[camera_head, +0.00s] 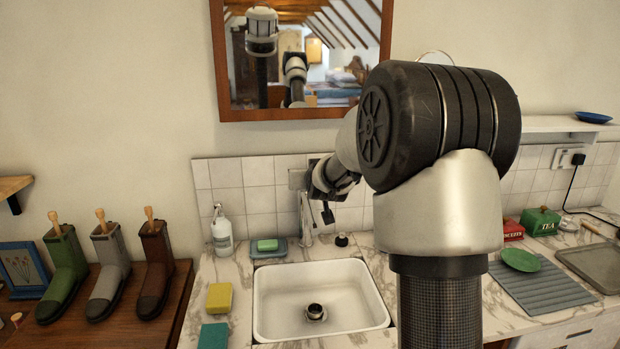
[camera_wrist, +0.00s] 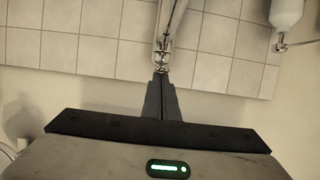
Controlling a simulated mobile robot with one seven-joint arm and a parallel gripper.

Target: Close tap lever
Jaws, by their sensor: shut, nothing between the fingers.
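The chrome tap (camera_head: 306,220) stands behind the sink, in front of the tiled wall. Its upper part and lever are hard to make out in the head view beside my wrist. In the wrist view the tap (camera_wrist: 166,38) is at top centre, straight ahead of my fingers. My gripper (camera_head: 327,214) is just right of the tap in the head view, fingers pointing down. In the wrist view my gripper (camera_wrist: 161,76) is shut and empty, its tips at the metal tap. I cannot tell whether they touch it or how far the lever is turned.
The white sink (camera_head: 268,322) lies below, with a drain plug (camera_head: 315,312) inside. A soap bottle (camera_head: 221,234) and a green soap on a dish (camera_head: 268,245) stand left of the tap. A small dark knob (camera_head: 342,240) is at its right. A framed mirror (camera_head: 217,65) hangs above.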

